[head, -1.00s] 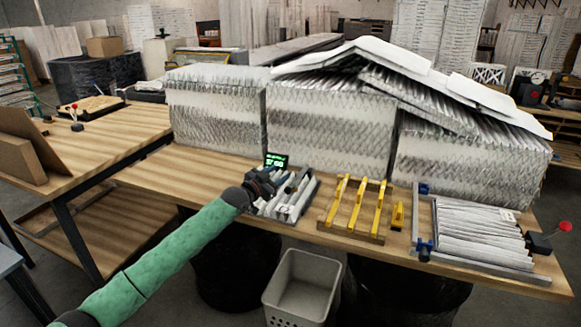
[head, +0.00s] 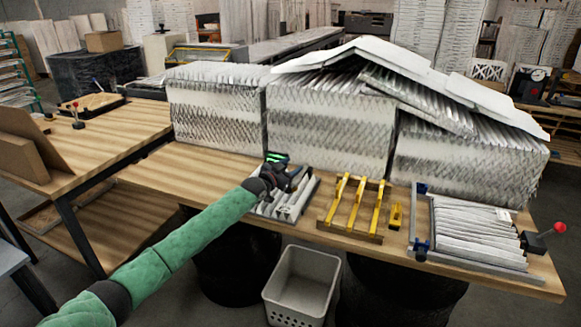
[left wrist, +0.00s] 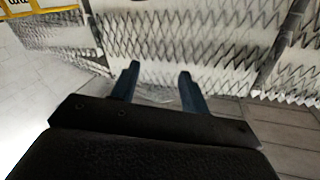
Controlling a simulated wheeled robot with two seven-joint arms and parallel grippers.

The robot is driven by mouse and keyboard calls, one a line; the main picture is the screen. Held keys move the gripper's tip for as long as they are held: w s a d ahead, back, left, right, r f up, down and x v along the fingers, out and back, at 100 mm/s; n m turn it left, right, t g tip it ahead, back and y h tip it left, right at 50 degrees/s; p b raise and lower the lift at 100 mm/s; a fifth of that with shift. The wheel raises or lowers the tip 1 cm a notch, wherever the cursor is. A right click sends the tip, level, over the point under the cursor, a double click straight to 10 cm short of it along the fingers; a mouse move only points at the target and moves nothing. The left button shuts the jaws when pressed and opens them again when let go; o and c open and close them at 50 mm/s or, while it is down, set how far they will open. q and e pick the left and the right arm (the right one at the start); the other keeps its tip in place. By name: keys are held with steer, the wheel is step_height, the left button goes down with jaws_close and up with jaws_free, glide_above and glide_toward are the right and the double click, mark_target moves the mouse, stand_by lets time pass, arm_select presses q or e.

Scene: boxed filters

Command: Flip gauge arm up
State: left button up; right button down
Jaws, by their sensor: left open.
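My left gripper (head: 290,172) is over the grey metal fixture (head: 277,212) at the front of the wooden table. Its two blue fingers also show in the left wrist view (left wrist: 158,88), spread apart with nothing between them. A small gauge display with green digits (head: 277,156) stands at the back of the fixture, partly covered by my gripper. Pale bars (head: 296,203) lie along the fixture. I cannot make out the gauge arm apart from these parts. My right gripper is not in view.
Tall stacks of white pleated filters (head: 325,125) fill the table's back. To the right are a yellow-barred rack (head: 358,206) and a tray of filters (head: 470,232) with a red-knobbed lever (head: 558,228). A white bin (head: 300,285) stands below. The table's left part is clear.

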arm_select(q)
jaws_close()
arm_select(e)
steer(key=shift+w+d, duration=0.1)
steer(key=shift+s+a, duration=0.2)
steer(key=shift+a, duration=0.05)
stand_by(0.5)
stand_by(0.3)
arm_select(q)
jaws_free()
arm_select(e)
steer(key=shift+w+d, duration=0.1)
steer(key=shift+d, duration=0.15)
arm_select(q)
steer(key=shift+s+a+f, duration=0.1)
steer(key=shift+s+a, duration=0.1)
steer(key=shift+s, duration=0.05)
steer(key=b+v, duration=0.3)
steer(key=v, duration=0.4)
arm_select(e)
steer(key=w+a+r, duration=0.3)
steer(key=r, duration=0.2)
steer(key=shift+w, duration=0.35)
